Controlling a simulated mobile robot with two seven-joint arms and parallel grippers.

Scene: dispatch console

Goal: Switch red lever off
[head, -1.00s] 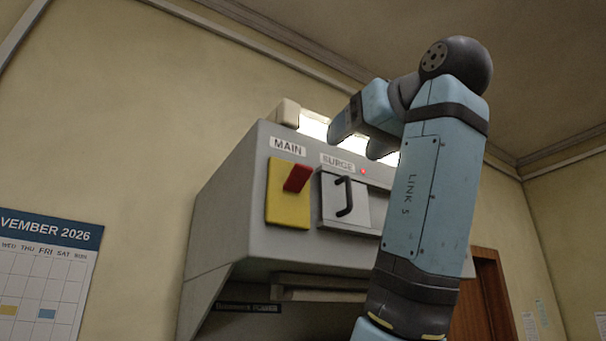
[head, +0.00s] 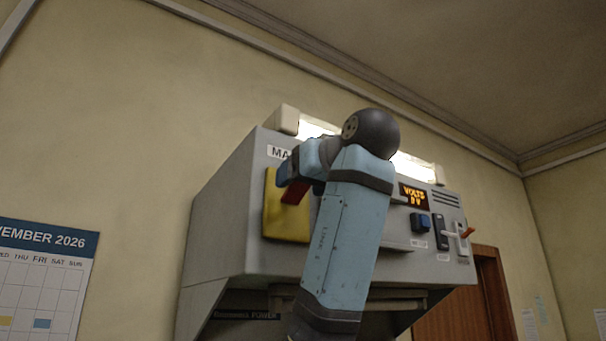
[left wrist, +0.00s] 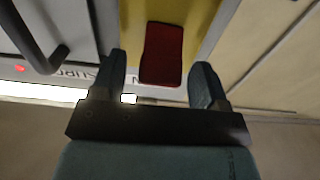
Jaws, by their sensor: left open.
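The red lever (head: 294,192) sits on a yellow plate (head: 285,225) under the MAIN label at the console's left end. In the left wrist view the red lever (left wrist: 162,54) lies between the two fingers, with the yellow plate (left wrist: 212,30) behind it. My left gripper (left wrist: 163,85) is open, with a finger on either side of the lever's end and gaps visible on both sides. In the head view my left gripper (head: 287,172) is in front of the lever and hides its upper part. My right gripper is not in view.
The grey console (head: 225,215) juts from the wall. A black handle (left wrist: 40,45) is beside the lever in the left wrist view. Blue (head: 420,222) and orange-tipped (head: 466,233) controls and a VOLTS display (head: 412,195) are at the right. A calendar (head: 42,275) hangs left.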

